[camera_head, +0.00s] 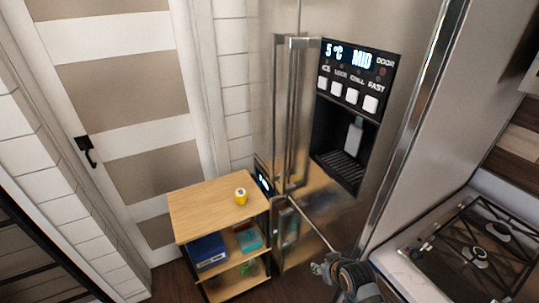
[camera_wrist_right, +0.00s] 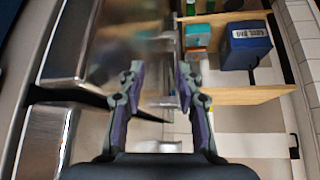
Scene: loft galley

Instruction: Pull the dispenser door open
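The dispenser door is the steel refrigerator door (camera_head: 385,205) with a black dispenser panel and recess (camera_head: 352,110). It looks closed. Its tall vertical handle (camera_head: 299,110) stands beside a second handle (camera_head: 279,110). My right gripper (camera_head: 325,268) is low in front of the refrigerator, below and apart from the handles. In the right wrist view my right gripper (camera_wrist_right: 159,72) has its two fingers spread with nothing held between them. A blurred steel surface (camera_wrist_right: 125,50) lies beyond the fingers. My left gripper is not in view.
A wooden shelf cart (camera_head: 205,205) stands left of the refrigerator, with a yellow cup (camera_head: 241,196) on top and a blue box (camera_head: 208,250) on a shelf. A stove (camera_head: 475,250) is at the right. A panelled room door (camera_head: 140,90) is at the left.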

